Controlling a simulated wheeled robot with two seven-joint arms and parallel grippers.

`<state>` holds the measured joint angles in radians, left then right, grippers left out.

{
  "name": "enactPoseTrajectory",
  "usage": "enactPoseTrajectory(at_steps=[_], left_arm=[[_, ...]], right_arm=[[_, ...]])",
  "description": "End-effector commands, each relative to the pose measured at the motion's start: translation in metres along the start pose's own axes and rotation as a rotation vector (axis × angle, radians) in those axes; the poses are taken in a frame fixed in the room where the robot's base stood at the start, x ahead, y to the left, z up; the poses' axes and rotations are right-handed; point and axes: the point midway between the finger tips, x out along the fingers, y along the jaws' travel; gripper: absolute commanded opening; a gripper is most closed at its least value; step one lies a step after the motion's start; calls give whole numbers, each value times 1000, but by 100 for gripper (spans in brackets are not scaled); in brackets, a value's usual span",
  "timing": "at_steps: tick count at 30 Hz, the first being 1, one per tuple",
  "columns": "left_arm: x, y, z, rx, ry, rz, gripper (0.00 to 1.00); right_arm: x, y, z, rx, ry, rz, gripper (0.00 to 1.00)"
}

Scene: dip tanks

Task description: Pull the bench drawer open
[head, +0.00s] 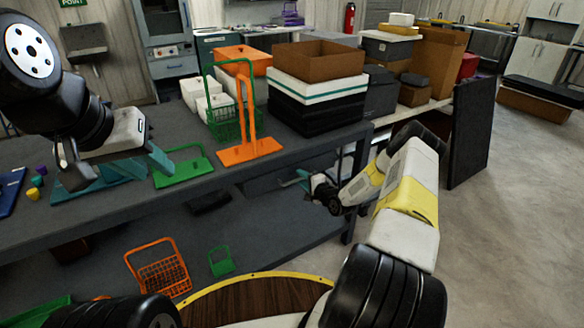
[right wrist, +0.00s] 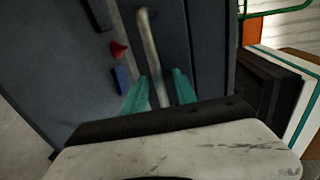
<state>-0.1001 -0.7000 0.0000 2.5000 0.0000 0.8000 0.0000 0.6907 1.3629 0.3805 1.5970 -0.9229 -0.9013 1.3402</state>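The bench drawer (head: 262,184) is a dark grey front under the bench top. It looks flush with the bench, though my right arm hides part of it. Its pale metal bar handle (right wrist: 149,40) shows in the right wrist view. My right gripper (head: 304,180) is at the drawer front; its teal fingers (right wrist: 160,88) stand on either side of the handle, with narrow gaps visible. Whether either finger touches the bar is unclear. My left gripper (head: 115,168) is above the left part of the bench, its teal fingers wide apart and seemingly empty.
The bench (head: 330,148) carries a green basket (head: 228,122), an orange stand (head: 250,150), a green tray (head: 182,172) and stacked boxes (head: 318,88). A dark panel (head: 470,135) stands right of my right arm. Orange (head: 158,268) and green (head: 221,262) baskets are low down.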

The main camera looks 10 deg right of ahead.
Motion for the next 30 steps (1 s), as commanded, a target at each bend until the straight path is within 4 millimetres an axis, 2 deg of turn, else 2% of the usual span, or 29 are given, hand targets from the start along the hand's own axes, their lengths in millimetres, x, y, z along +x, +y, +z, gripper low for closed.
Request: enactPoseTrajectory(at_steps=[9, 14, 30], left_arm=[[0, 0, 0, 0, 0, 0, 36], [0, 0, 0, 0, 0, 0, 36], [0, 0, 0, 0, 0, 0, 36]], right_arm=[[4, 0, 0, 0, -1, 0, 32], [3, 0, 0, 0, 0, 0, 1], [3, 0, 0, 0, 0, 1, 0]])
